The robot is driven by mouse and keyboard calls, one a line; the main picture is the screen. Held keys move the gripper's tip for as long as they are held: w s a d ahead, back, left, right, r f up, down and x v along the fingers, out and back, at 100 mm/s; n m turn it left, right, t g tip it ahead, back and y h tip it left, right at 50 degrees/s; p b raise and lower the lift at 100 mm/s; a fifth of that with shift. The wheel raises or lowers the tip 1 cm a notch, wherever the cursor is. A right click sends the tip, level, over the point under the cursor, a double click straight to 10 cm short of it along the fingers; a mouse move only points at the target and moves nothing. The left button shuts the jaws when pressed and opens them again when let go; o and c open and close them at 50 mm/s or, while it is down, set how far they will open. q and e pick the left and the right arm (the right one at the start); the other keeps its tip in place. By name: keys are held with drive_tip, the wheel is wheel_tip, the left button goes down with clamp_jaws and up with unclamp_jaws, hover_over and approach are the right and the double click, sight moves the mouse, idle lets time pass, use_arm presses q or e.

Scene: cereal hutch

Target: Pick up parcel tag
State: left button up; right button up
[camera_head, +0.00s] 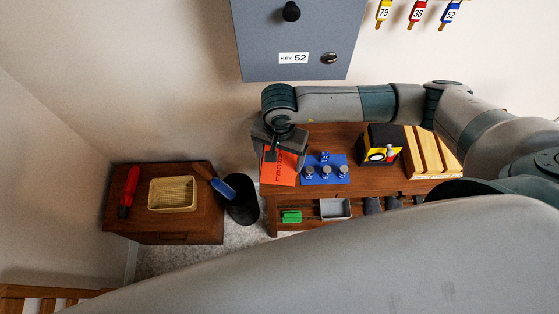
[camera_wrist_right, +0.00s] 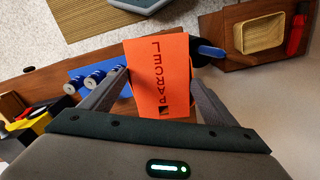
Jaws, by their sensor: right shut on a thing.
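The parcel tag (camera_head: 279,168) is a flat orange card with dark lettering, at the left end of the brown bench. It also shows in the right wrist view (camera_wrist_right: 170,60), where the word PARCEL reads along it. My right gripper (camera_head: 271,153) is shut on the tag, and its two fingers stand on either side of the card in the wrist view. The gripper hides part of the tag in the head view. I cannot tell whether the tag is clear of the bench. My left gripper is not in view.
Further right are a black and yellow box (camera_head: 385,139) and a slatted wooden rack (camera_head: 426,150). A black bin (camera_head: 242,211) and a side table (camera_head: 150,225) with a basket (camera_head: 173,207) stand left.

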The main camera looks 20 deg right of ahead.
sight(279, 162)
drive_tip(key=shift+r+p, duration=0.3)
drive_tip(key=shift+r, duration=0.05)
wheel_tip(279, 162, up, 4)
drive_tip(key=shift+p, duration=0.6)
drive_tip(key=s+d+r, duration=0.6)
drive_tip(key=s+d, duration=0.2)
drive_tip(key=shift+s+r, duration=0.2)
drive_tip(key=shift+s, duration=0.1)
drive_tip(key=shift+w, duration=0.1)
